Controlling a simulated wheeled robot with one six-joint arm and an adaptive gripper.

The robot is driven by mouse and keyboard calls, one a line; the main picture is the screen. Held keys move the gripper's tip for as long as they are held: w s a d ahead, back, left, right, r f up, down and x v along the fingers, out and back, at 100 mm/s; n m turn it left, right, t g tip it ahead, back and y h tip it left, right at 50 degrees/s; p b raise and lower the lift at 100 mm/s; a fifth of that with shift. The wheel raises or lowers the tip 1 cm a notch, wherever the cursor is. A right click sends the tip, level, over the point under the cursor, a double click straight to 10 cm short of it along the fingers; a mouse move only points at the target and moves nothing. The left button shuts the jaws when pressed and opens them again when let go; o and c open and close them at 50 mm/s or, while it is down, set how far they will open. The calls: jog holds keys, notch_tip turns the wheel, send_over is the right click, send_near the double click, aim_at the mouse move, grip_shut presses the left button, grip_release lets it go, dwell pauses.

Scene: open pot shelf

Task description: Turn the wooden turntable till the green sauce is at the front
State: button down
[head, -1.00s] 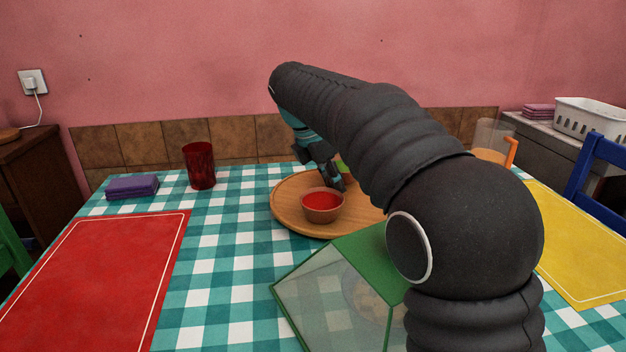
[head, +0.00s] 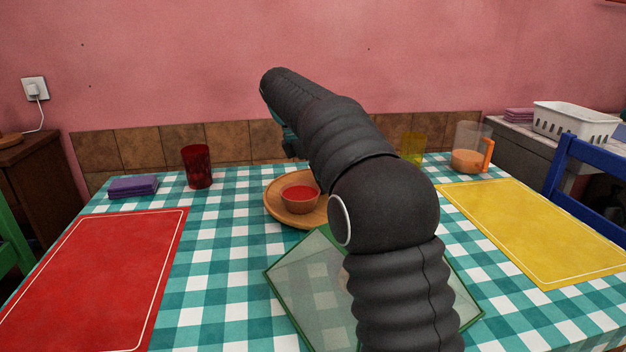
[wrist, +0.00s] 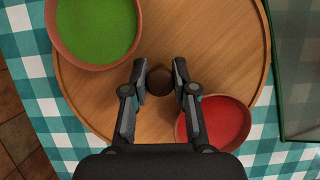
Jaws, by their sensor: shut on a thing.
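The round wooden turntable (head: 281,213) is on the checked table, partly hidden behind my arm in the head view. It also fills the middle of the wrist view (wrist: 215,55). The green sauce bowl (wrist: 98,30) is at the upper left there and is hidden in the head view. The red sauce bowl (wrist: 214,122) is at the lower right, and at the turntable's near left in the head view (head: 300,199). My gripper (wrist: 160,80) is shut on the dark round knob (wrist: 159,82) between its fingertips, with both bowls apart from it.
A glass case with green edges (head: 305,285) stands just in front of the turntable; it also shows in the wrist view (wrist: 299,70). A red cup (head: 198,167), yellow glass (head: 412,148) and pitcher (head: 468,150) stand farther off.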

dwell(0.4)
jog(key=c, duration=1.2)
grip_release()
jog(key=shift+a, duration=0.15)
